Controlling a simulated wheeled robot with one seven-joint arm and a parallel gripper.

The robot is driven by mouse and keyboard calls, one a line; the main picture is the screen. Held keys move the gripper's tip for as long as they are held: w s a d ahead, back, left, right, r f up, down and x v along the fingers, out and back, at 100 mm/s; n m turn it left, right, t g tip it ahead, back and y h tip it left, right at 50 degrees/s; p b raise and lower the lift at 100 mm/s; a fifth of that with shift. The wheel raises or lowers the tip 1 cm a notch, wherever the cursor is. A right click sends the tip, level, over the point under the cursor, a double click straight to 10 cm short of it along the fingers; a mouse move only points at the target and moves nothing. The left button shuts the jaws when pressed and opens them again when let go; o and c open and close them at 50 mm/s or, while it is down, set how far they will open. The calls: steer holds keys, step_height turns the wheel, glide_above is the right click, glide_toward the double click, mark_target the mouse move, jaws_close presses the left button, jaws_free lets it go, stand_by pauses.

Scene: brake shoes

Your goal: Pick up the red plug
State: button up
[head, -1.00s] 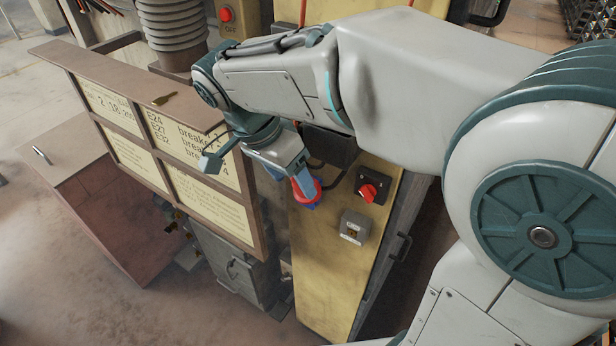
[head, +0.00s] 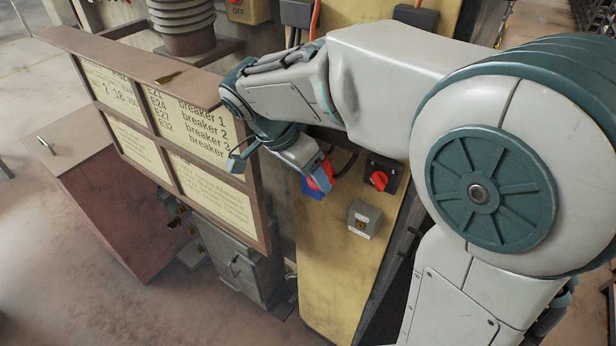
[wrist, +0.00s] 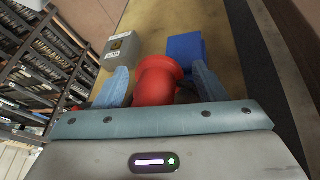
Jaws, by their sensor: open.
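The red plug (wrist: 156,82) shows in the wrist view between the two fingers of my gripper (wrist: 157,88). The fingers stand open, one on each side of it; I cannot tell whether either touches it. A blue part (wrist: 186,52), apparently a socket, is just beyond the plug to the right. In the head view the red plug (head: 321,178) is partly hidden behind my gripper (head: 318,176), at the yellow panel. The blue part (head: 311,190) shows just below it.
A red rotary switch (head: 379,180) on a black plate and a grey box (head: 363,220) are mounted on the yellow panel (head: 345,262), right of the plug. A brown-framed sign board (head: 140,133) stands close on the left of my arm.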

steer(key=shift+w+d+f, duration=0.15)
steer(key=shift+d+f, duration=0.1)
steer(key=shift+f, duration=0.25)
steer(key=shift+r, duration=0.1)
steer(key=c, duration=1)
steer(key=shift+b, duration=0.3)
steer(key=shift+s+a, duration=0.25)
steer(key=shift+c, duration=0.4)
steer(key=s+a+b, duration=0.1)
steer(key=s+a, duration=0.2)
steer(key=s, duration=0.1)
steer(key=s+a+b, duration=0.1)
steer(key=s+a, duration=0.3)
steer(key=s, duration=0.1)
steer(key=s+a+b, duration=0.2)
steer(key=s+a, duration=0.1)
steer(key=s, duration=0.1)
steer(key=shift+s+a, duration=0.35)
steer(key=shift+s, duration=0.05)
jaws_close()
steer(key=o, duration=1.4)
jaws_free()
steer(key=shift+r, duration=0.15)
